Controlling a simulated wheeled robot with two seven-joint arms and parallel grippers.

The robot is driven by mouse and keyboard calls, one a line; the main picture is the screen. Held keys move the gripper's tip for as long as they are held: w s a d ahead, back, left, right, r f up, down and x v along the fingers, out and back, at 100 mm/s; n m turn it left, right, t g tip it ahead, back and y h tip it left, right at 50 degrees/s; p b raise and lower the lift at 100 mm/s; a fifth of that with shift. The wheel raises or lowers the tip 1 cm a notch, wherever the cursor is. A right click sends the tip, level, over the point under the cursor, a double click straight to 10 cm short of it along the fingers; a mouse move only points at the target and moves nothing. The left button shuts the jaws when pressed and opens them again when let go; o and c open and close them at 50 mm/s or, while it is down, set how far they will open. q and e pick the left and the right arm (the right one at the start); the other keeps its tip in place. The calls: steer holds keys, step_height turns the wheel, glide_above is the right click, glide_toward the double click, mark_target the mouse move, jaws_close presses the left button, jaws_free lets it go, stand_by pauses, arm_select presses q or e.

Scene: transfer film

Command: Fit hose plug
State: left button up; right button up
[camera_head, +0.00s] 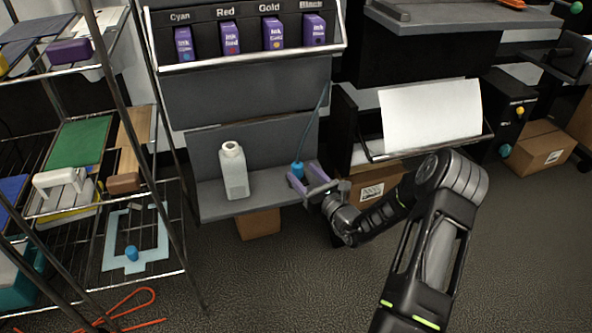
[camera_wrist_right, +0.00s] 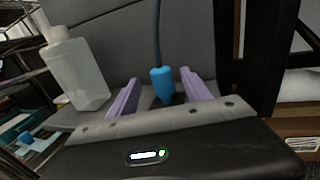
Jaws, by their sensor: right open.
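A blue hose plug (camera_head: 297,170) is on the end of a thin dark hose (camera_head: 314,120) that comes down in front of the grey machine panel. In the right wrist view the plug (camera_wrist_right: 162,84) is upright between the two purple fingers, with space visible on both sides. My right gripper (camera_head: 303,173) is open around it, at the grey ledge. A whitish bottle (camera_head: 234,171) stands upright on the ledge left of the plug, its neck apparently uncapped. The bottle also shows in the right wrist view (camera_wrist_right: 78,75). The plug's lower tip is partly hidden. My left gripper is out of view.
The ledge (camera_head: 212,200) is narrow, with the panel behind it. Above is a rack of purple ink cartridges (camera_head: 228,37). A wire shelf (camera_head: 90,268) with several items stands at left. A tray with white paper (camera_head: 432,115) is at right. Cardboard boxes (camera_head: 540,148) sit on the floor.

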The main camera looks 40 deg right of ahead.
mark_target(293, 163)
steer(key=shift+w+f+b, duration=0.15)
steer(key=shift+w+b, duration=0.2)
steer(key=shift+w, duration=0.8)
steer(key=w+b, duration=0.2)
steer(key=w, duration=0.2)
steer(key=shift+w+d+f+b, duration=0.1)
steer(key=shift+w+d+b, duration=0.25)
steer(key=shift+b, duration=0.05)
steer(key=shift+w, duration=0.2)
jaws_close()
